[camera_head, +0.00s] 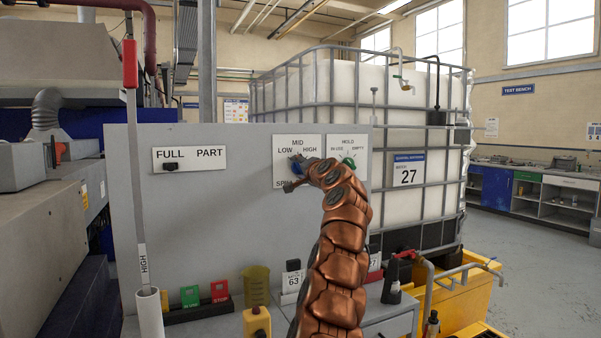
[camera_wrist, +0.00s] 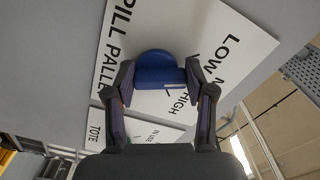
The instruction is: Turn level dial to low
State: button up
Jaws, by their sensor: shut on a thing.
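The level dial is a round blue knob (camera_wrist: 154,68) on a white label plate (camera_wrist: 235,42) marked LOW, MID and HIGH. In the wrist view my gripper (camera_wrist: 160,80) is shut on it, one finger on each side. A small pale mark on the knob shows on its side toward the HIGH lettering; its exact setting is unclear. In the head view the plate (camera_head: 282,180) is on the grey panel, and my gripper (camera_head: 299,172) and wrist cover most of the dial.
A green HOLD dial (camera_head: 348,162) sits close to the right of my wrist. A FULL/PART switch (camera_head: 171,166) is farther left on the panel (camera_head: 230,240). A grey lever pole (camera_head: 136,180) stands at left. A caged white tank (camera_head: 340,95) is behind.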

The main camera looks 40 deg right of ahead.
jog(key=shift+f+n+b, duration=0.1)
jog(key=shift+n+b, duration=0.25)
jog(key=shift+n, duration=1.35)
jog(key=o, duration=1.2)
jog(key=shift+c, duration=0.2)
jog(key=shift+a, duration=0.1)
jog(key=shift+v, duration=1.35)
jog(key=v, duration=0.9)
jog(key=shift+s, duration=0.1)
